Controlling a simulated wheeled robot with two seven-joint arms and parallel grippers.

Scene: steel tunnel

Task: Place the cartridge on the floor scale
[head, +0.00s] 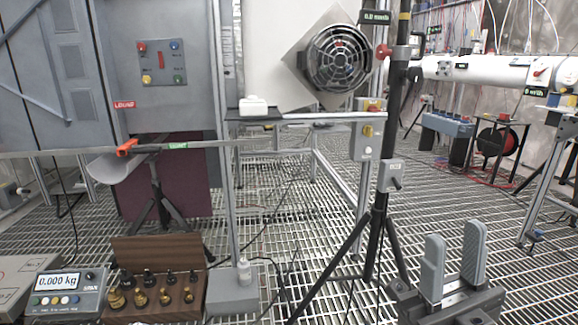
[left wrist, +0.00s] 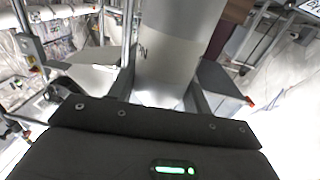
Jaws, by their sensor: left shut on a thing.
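In the left wrist view my left gripper (left wrist: 164,88) is shut on the cartridge (left wrist: 172,50), a pale grey cylinder with a brown part at its upper right. A finger presses on each side of it. My left gripper and the cartridge do not show in the head view. A scale readout (head: 62,284) showing 0.000 kg stands at the lower left of the head view. I cannot make out a weighing platform for certain. My right gripper (head: 454,240) is open and empty at the lower right, its two grey fingers pointing up.
A wooden box of brass weights (head: 150,250) sits beside the readout. A grey block with a post (head: 232,296) stands right of it. A black tripod (head: 376,215) rises in the middle, legs spread on the grating floor (head: 278,200). A grey cabinet (head: 100,75) fills the left.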

